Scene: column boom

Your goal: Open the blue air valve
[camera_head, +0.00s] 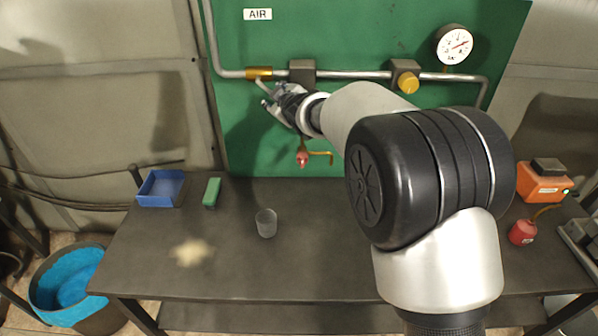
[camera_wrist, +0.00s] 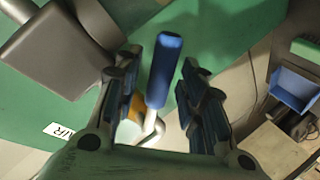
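The blue handle of the air valve (camera_wrist: 165,62) shows in the wrist view, on a silver lever running to a brass valve body. That brass body (camera_head: 259,73) sits on the pipe below the AIR label in the head view. There the handle is mostly hidden by my gripper (camera_head: 274,106). In the wrist view my gripper (camera_wrist: 158,72) is open, with the blue handle between its fingers. A gap shows on the left; the handle is close to the right finger, and I cannot tell whether they touch.
The pipe (camera_head: 350,75) runs across the green panel (camera_head: 340,30) with dark brackets, a yellow knob (camera_head: 408,83) and a gauge (camera_head: 455,45). A red part (camera_head: 302,158) with a brass pipe is below my gripper.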

